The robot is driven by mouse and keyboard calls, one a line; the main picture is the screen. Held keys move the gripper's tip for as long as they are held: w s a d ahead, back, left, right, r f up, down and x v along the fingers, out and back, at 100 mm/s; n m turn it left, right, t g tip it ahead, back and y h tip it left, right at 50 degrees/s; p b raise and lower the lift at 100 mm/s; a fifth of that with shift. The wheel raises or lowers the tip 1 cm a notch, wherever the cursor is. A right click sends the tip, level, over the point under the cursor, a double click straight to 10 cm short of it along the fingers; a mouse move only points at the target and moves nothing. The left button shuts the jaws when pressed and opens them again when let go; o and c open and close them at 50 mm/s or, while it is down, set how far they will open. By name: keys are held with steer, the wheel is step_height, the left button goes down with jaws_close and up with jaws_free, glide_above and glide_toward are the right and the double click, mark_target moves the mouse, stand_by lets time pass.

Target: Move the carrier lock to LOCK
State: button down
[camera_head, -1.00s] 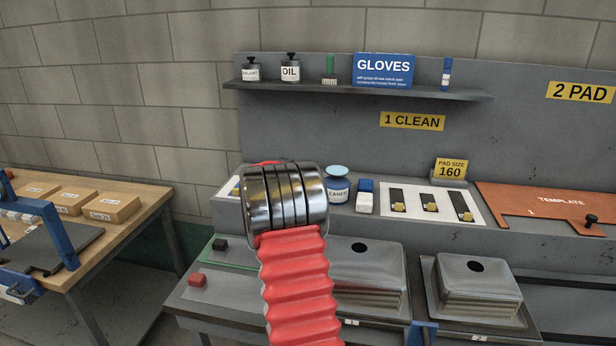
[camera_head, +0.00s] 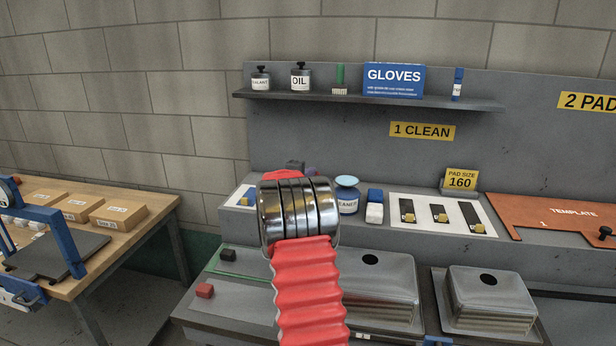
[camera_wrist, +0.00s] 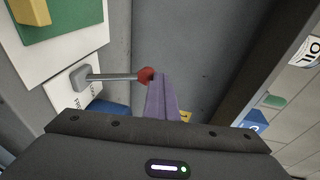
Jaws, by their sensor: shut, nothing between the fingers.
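A lever with a grey metal rod (camera_wrist: 112,77) and a red ball knob (camera_wrist: 145,75) shows in the wrist view, likely the carrier lock. Its grey square pivot sits at the left beside a white plate (camera_wrist: 78,98) whose lettering I cannot read. My gripper (camera_wrist: 158,78) has its purple-grey fingers shut together with nothing between them. The fingertips are right beside the red knob; I cannot tell whether they touch. In the head view my silver and red arm blocks the lever and most of the gripper.
A shelf (camera_head: 370,101) with bottles and a GLOVES box (camera_head: 394,79) runs above the bench. A cleaner jar (camera_head: 347,199), a pad card (camera_head: 405,227) and an orange template (camera_head: 560,212) line the ledge. A wooden table (camera_head: 110,245) stands left.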

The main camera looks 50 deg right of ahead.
steer(key=shift+s+d, duration=0.1)
steer(key=shift+s, duration=0.1)
steer(key=s+a+r, duration=0.2)
steer(key=a+r, duration=0.6)
steer(key=a, duration=0.3)
steer(key=shift+s+a, duration=0.15)
stand_by(0.6)
